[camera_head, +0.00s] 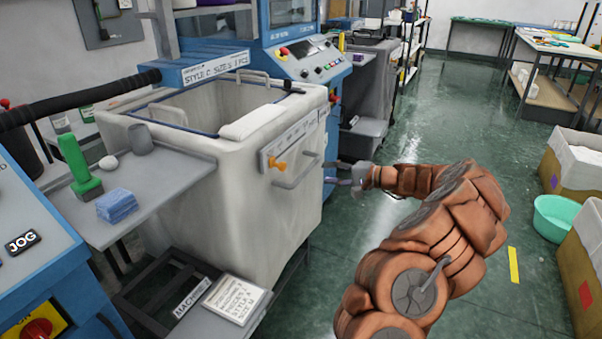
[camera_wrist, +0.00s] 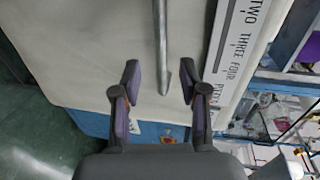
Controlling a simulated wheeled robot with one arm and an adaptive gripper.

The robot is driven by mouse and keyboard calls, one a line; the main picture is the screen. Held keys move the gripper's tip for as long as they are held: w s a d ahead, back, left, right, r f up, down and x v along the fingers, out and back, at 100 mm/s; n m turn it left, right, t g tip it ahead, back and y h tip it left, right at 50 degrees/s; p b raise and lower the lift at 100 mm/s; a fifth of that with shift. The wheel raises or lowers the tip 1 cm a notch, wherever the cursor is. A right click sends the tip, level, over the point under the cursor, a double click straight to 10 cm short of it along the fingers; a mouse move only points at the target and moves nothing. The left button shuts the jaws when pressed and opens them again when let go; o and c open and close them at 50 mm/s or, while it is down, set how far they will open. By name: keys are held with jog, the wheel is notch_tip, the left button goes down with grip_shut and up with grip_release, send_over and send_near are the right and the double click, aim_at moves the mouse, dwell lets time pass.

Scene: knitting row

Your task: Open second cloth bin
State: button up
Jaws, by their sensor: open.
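A large cream cloth bin (camera_head: 230,225) stands under the blue knitting machine. Its front has a grey bar handle (camera_head: 300,170), an orange knob (camera_head: 278,166) and a white label strip (camera_head: 292,140). A greyer bin (camera_head: 372,85) stands farther back at another machine; I cannot tell which bin counts as second. My gripper (camera_head: 334,173) is open beside the cream bin's front, close to the handle. In the wrist view my gripper (camera_wrist: 159,85) has its fingers apart, with the end of the handle (camera_wrist: 160,45) between them in the picture. I cannot tell whether they touch.
A grey shelf (camera_head: 170,180) at left holds a green tool (camera_head: 78,165) and blue cloths (camera_head: 117,205). A lower rack with a sign sits beneath the bin's near side. Cartons (camera_head: 572,165) and a teal basin (camera_head: 556,218) stand at right. The green floor between is mostly clear.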

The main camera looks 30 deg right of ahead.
aim_at(307, 168)
jog(key=x, duration=0.8)
jog(key=shift+w+a, duration=0.1)
jog(key=shift+a, duration=0.15)
grip_shut()
dwell(0.5)
